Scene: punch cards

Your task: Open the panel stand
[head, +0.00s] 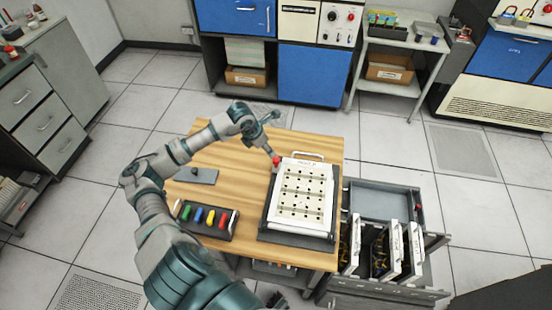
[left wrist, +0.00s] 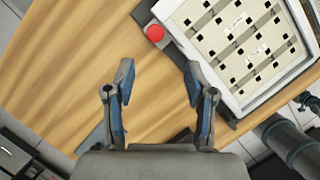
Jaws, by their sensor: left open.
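The panel stand (head: 267,232) is a dark base on the wooden table. A white panel (head: 303,192) with rows of dark holes and a top handle lies on it; the panel also shows at the upper right in the left wrist view (left wrist: 238,55). A red knob (head: 276,160) sits at the stand's upper left corner, and also shows in the left wrist view (left wrist: 154,33). My left gripper (head: 271,133) is open and empty near the knob, apart from it. In the left wrist view its fingertips (left wrist: 158,73) are spread below the knob. My right gripper does not show.
A tray of coloured pieces (head: 207,220) and a grey plate (head: 196,176) lie on the wooden table (head: 230,165). At the right, an open drawer cart (head: 385,200) holds upright panels. Bare tabletop lies left of the stand.

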